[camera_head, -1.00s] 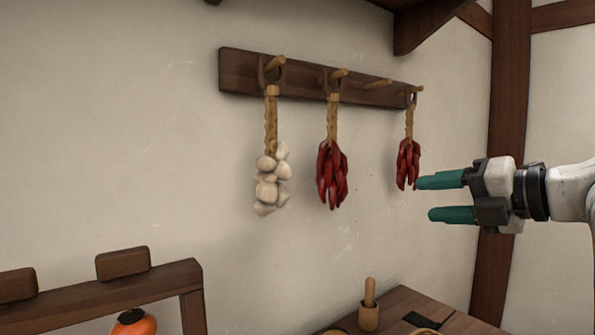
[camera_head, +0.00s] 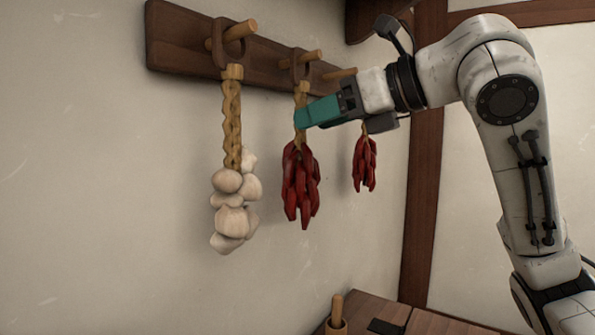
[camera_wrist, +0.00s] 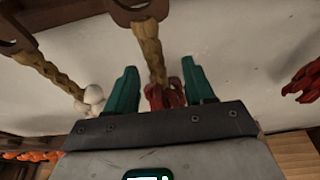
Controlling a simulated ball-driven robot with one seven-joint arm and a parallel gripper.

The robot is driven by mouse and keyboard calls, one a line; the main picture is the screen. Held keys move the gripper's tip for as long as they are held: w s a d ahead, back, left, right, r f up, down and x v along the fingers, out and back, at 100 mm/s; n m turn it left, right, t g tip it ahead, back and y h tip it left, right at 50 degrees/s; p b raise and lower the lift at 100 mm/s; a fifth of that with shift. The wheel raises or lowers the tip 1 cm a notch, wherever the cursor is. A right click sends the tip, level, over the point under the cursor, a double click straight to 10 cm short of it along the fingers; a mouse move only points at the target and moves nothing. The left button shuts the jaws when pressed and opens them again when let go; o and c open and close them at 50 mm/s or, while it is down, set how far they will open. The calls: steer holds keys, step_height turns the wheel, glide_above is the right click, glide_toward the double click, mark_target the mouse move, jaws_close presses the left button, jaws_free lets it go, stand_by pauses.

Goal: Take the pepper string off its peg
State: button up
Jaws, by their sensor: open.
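The near pepper string (camera_head: 301,185), a bunch of red peppers on a braided straw cord, hangs from a wooden peg by a dark loop. A second pepper string (camera_head: 365,163) hangs farther right, its top hidden behind my gripper. My gripper (camera_head: 300,118) is at the near string's cord, just above the peppers. In the wrist view my gripper (camera_wrist: 160,88) is open, with one teal finger on each side of the braided cord (camera_wrist: 149,50). The peppers (camera_wrist: 165,96) show partly between the fingers. I cannot tell whether either finger touches the cord.
A garlic string (camera_head: 232,205) hangs left of the near pepper string on the same dark peg rail (camera_head: 178,45). Below stands a wooden table (camera_head: 375,308) with a mortar and pestle (camera_head: 336,315).

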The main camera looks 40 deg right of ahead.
mark_target(292, 126)
steer(key=x, duration=0.2)
steer(key=p+x, duration=0.1)
steer(key=x, duration=0.1)
steer(key=shift+w+a, duration=0.2)
steer(key=shift+a, duration=0.1)
steer(key=shift+w+f, duration=0.25)
steer(key=shift+w, duration=0.25)
steer(key=shift+c, duration=0.4)
jaws_close()
